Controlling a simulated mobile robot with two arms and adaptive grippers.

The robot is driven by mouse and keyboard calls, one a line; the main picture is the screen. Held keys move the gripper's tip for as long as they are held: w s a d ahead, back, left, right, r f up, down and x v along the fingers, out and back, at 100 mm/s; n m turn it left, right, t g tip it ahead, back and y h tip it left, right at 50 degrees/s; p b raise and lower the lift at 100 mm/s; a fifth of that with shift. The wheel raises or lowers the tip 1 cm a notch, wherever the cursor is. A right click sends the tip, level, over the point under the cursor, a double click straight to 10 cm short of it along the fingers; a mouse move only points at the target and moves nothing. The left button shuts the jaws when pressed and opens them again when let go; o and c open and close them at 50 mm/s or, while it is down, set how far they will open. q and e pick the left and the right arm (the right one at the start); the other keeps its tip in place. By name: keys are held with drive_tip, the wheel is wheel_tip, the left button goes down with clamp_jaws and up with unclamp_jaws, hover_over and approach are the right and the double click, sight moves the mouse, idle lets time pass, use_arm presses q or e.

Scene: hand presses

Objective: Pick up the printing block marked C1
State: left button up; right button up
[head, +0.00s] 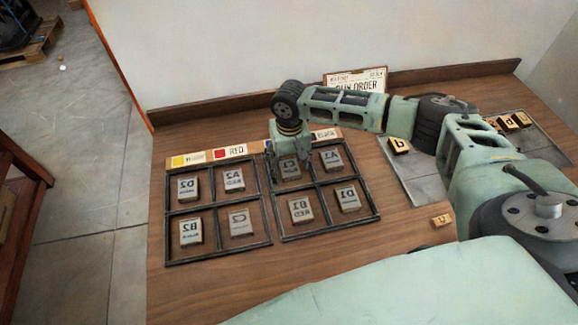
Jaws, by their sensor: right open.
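The printing block C1 (290,171) lies in the back left compartment of the right-hand dark tray (279,240). Its lettering is mirrored and partly covered, but looks like C1. My right gripper (287,169) is open and points down right over this block, with its fingers near the block's sides. Whether the fingers touch it I cannot tell. My left gripper is not in view.
The same tray holds A1 (331,158), B1 (301,211) and D1 (348,199). The left-hand tray (217,253) holds several more blocks. A run order sign (357,85) stands behind. A small loose block (441,220) lies to the right.

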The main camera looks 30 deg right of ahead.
drive_tip(key=shift+f, duration=0.3)
drive_tip(key=shift+c, duration=0.6)
drive_tip(key=c, duration=1.1)
drive_tip(key=shift+c, duration=0.4)
drive_tip(key=shift+r, duration=0.15)
